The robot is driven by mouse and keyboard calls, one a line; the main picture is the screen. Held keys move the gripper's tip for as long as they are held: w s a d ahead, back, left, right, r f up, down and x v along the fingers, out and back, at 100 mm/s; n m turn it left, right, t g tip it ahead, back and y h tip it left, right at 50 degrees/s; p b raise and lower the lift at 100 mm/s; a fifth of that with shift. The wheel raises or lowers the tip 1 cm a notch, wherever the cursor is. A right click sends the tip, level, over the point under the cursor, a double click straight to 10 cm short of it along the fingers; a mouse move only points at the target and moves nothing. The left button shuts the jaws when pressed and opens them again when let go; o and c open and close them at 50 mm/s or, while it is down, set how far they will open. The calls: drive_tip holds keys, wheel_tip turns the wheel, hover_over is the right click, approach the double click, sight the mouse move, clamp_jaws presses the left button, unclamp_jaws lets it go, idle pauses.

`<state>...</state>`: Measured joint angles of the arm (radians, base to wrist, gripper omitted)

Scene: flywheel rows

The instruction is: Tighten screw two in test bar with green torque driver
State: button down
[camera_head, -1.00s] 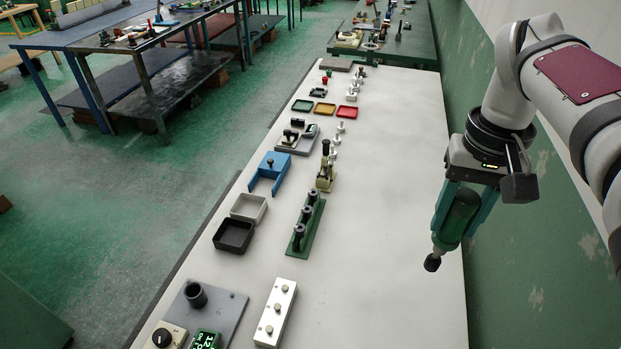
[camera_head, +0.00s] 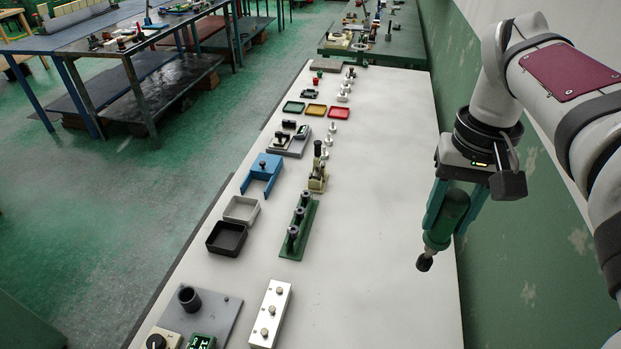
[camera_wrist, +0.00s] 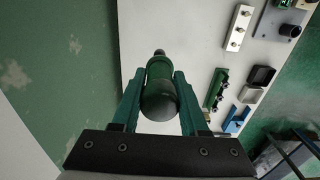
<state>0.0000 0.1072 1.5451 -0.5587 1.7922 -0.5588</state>
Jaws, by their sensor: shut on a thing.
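My gripper (camera_head: 452,212) is shut on the green torque driver (camera_head: 441,228), whose black tip points down and slightly left. It is held above the right edge of the white table. In the wrist view the driver (camera_wrist: 159,88) sits between the two green fingers, with its tip pointing away from me. The test bar (camera_head: 270,314) is a pale metal block with three screws along its top, lying at the front of the table, left of and apart from the driver. It also shows in the wrist view (camera_wrist: 237,30). Which screw is number two is not marked.
A grey plate (camera_head: 222,318) with a black cup and a green display lies left of the bar. A green rack (camera_head: 299,232) with black knobs, black and grey trays (camera_head: 227,238) and a blue holder (camera_head: 262,172) stand further back. The table's right half is clear.

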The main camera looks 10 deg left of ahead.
idle(0.3)
drive_tip(key=s+a+f+n, duration=0.1)
drive_tip(key=a+f+n, duration=0.2)
drive_tip(key=a, duration=0.5)
drive_tip(key=s+a+f+n, duration=0.2)
drive_tip(key=a+f+n, duration=0.2)
drive_tip(key=a, duration=0.5)
drive_tip(key=s+a+f+n, duration=0.1)
drive_tip(key=a+f+n, duration=0.3)
drive_tip(key=a, duration=0.5)
drive_tip(key=shift+s+a+n, duration=0.25)
drive_tip(key=shift+n, duration=0.25)
drive_tip(key=shift+f, duration=0.1)
